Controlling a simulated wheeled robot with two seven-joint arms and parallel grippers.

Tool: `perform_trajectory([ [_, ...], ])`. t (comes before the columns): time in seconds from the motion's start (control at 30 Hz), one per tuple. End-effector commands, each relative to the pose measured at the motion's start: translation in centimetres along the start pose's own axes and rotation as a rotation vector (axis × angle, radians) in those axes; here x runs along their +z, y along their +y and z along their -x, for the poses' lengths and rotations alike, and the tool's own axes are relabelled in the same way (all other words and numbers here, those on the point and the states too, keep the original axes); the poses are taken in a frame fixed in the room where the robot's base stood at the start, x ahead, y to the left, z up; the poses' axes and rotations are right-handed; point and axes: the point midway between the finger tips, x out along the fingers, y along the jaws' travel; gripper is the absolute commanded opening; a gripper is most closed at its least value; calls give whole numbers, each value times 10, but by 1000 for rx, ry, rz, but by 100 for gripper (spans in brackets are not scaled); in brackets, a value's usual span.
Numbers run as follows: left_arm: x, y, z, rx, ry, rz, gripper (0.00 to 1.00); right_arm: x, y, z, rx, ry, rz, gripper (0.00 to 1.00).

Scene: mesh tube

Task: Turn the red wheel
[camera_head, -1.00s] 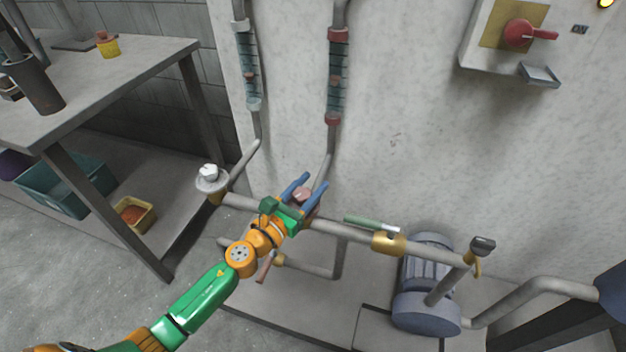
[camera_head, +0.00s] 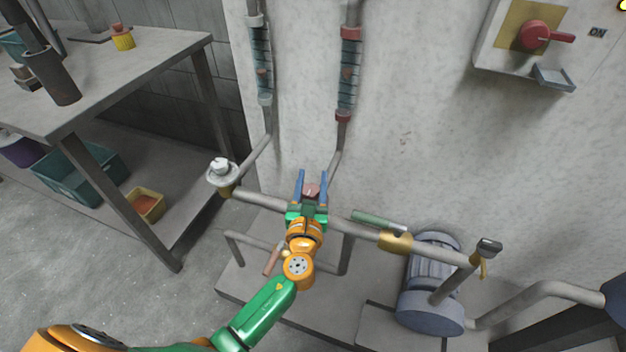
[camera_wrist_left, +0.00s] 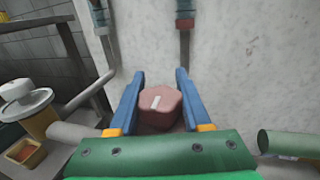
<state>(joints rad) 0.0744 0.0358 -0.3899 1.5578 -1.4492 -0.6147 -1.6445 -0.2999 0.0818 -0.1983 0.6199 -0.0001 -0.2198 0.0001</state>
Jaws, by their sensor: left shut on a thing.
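The red wheel (camera_head: 312,190), a dull pinkish-red knob, sits on the horizontal pipe in the middle of the head view. In the left wrist view the wheel (camera_wrist_left: 160,104) is lobed, with a pale mark on its top. My left gripper (camera_head: 311,181) is shut on the wheel, with one blue finger on each side of it. In the left wrist view the gripper's fingers (camera_wrist_left: 160,92) flank the wheel, whose near side is partly hidden by the green gripper body. My right gripper is not in view.
A white-topped valve (camera_head: 222,172) is left on the pipe, a green-handled valve (camera_head: 378,222) right of the wheel. A blue-grey motor (camera_head: 430,300) stands at lower right. A workbench (camera_head: 110,75) is at left. A red switch (camera_head: 537,35) is on the wall.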

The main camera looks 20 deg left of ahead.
Motion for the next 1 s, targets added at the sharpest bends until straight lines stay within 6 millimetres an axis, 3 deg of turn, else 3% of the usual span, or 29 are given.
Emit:
perform_trajectory([
  [0.37,0,0,0,4,-1,0,0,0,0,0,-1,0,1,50],
  [0.4,0,0,0,4,-1,0,51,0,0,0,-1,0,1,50],
  [0.5,0,0,0,4,-1,0,78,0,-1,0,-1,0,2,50],
  [0.8,0,0,2,4,0,0,78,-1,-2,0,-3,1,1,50],
  [1.0,0,0,40,3,2,0,78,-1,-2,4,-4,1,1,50],
])
